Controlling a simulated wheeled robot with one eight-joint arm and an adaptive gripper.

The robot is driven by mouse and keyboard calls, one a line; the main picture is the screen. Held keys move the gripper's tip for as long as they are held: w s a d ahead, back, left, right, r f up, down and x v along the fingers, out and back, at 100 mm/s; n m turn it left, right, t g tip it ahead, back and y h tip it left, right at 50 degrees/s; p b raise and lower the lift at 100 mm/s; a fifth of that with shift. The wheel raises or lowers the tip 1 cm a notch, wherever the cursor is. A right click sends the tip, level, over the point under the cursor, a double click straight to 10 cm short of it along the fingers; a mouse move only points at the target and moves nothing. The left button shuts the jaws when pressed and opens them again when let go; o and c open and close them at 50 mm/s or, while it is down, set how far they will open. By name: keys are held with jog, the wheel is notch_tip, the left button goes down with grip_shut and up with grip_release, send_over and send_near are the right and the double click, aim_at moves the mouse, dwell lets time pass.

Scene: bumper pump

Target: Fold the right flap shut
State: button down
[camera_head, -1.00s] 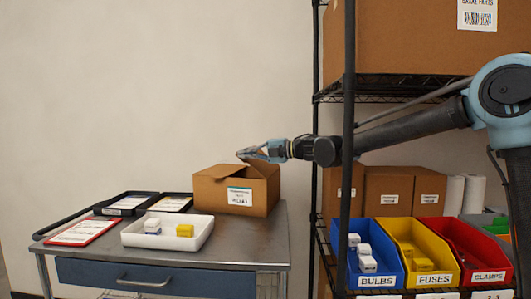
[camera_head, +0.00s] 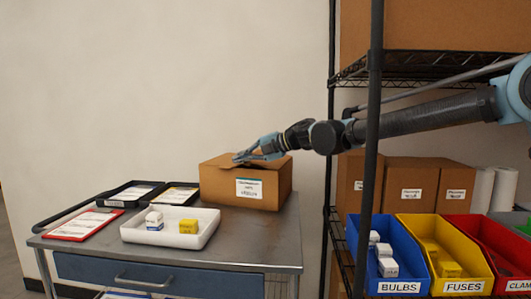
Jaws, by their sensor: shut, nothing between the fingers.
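A brown cardboard box (camera_head: 219,182) with a white label stands at the back right of the grey cart top. Its top flaps look mostly folded down, and the right flap (camera_head: 277,163) lies low over the opening under my gripper. My gripper (camera_head: 240,158) is shut and empty, with its fingertips at the top of the box, pointing left. It appears to touch the flap, but exact contact is hard to tell. The arm reaches in from the right, past the shelf post. The inside of the box is hidden.
A white tray (camera_head: 133,235) with a white and a yellow small box stands in front of the carton. A red clipboard (camera_head: 82,226) and dark trays (camera_head: 118,203) lie at left. The rack post (camera_head: 373,120) and blue bin (camera_head: 358,251) stand at right.

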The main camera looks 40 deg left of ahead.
jog(key=shift+s+a+f, duration=0.1)
jog(key=shift+a+f, duration=0.1)
jog(key=shift+f, duration=0.65)
jog(key=shift+s, duration=0.1)
